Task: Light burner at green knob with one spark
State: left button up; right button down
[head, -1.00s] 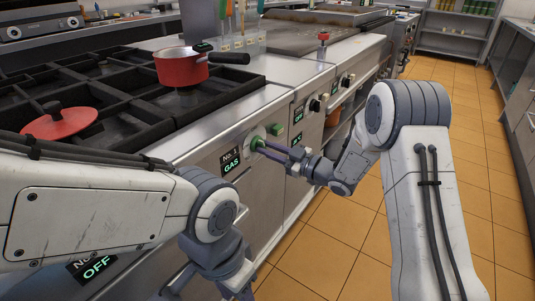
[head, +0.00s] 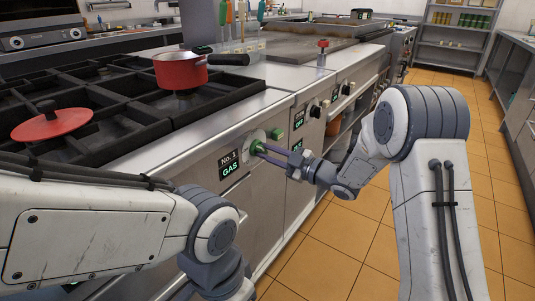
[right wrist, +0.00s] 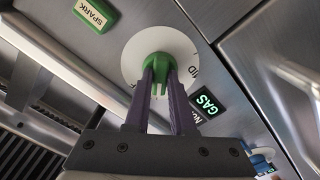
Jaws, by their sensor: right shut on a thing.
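The green knob (head: 256,147) sits on a round white dial on the range's front panel; it also shows in the right wrist view (right wrist: 157,65). My right gripper (head: 263,150) has its purple fingers shut on the knob, one on each side of its grip in the wrist view (right wrist: 160,78). A green button marked SPARK (right wrist: 95,13) is beside the dial, apart from the fingers; in the head view (head: 276,133) it is up and right of the knob. A No. 1 label display (head: 230,163) reads GAS in green. My left gripper is below the picture.
A red saucepan (head: 180,72) stands on the black burner grate (head: 110,90), and a red lid (head: 52,122) lies at its left. I cannot make out a flame. More knobs line the panel to the right. The tiled aisle (head: 320,240) is clear.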

jog(key=shift+d, duration=0.1)
jog(key=c, duration=0.8)
grip_release()
jog(key=shift+o, duration=0.2)
jog(key=p+v, duration=0.1)
jog(key=v, duration=0.9)
jog(key=shift+d, duration=0.15)
